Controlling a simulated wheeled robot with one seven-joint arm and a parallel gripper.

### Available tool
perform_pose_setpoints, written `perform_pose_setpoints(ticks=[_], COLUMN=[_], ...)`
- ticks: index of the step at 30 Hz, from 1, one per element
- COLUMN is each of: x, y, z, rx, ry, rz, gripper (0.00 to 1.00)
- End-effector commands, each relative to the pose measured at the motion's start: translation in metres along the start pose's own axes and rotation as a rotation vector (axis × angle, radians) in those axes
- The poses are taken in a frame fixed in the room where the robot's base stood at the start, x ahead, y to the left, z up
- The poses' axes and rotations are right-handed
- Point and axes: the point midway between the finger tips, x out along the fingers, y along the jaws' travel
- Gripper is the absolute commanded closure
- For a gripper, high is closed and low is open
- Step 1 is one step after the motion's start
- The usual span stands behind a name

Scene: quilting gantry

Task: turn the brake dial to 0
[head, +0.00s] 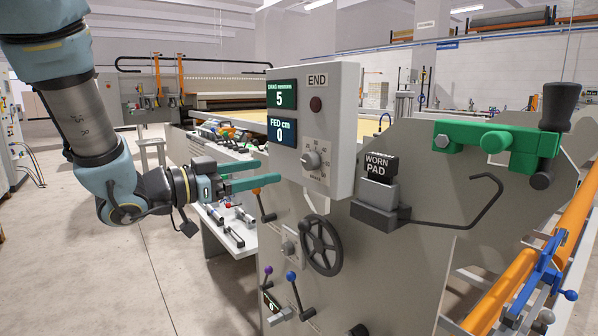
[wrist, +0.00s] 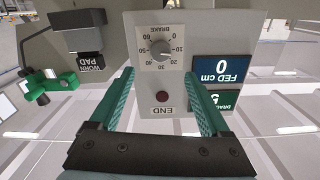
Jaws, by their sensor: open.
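The brake dial (head: 312,159) is a small round grey knob on a white scale, low on the face of a pale control box (head: 343,125). In the wrist view the dial (wrist: 160,48) appears upside down, with numbers from 0 to 60 around it. I cannot read its pointer surely. My gripper (head: 262,174) is open and empty, its green fingers level, left of the box in the head view. In the wrist view the fingers (wrist: 160,74) spread wide, with the dial between and beyond their tips. No contact with the dial shows.
The drag display (head: 281,95) reads 5 and the fed display (head: 284,132) reads 0. A dark button (head: 316,104) sits above the dial. A worn pad block (head: 380,180), a bent black rod (head: 480,205) and a green clamp (head: 495,140) stand right. A handwheel (head: 321,245) is below.

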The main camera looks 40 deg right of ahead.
Motion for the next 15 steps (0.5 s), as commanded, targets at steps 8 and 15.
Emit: perform_pose_setpoints(ticks=[8,15], x=[0.046,0.086], y=[0.001,0.0], z=[-0.003,-0.003], rx=[0.0,0.001], ry=[0.0,0.0], rz=[0.005,0.001], gripper=[0.19,0.19])
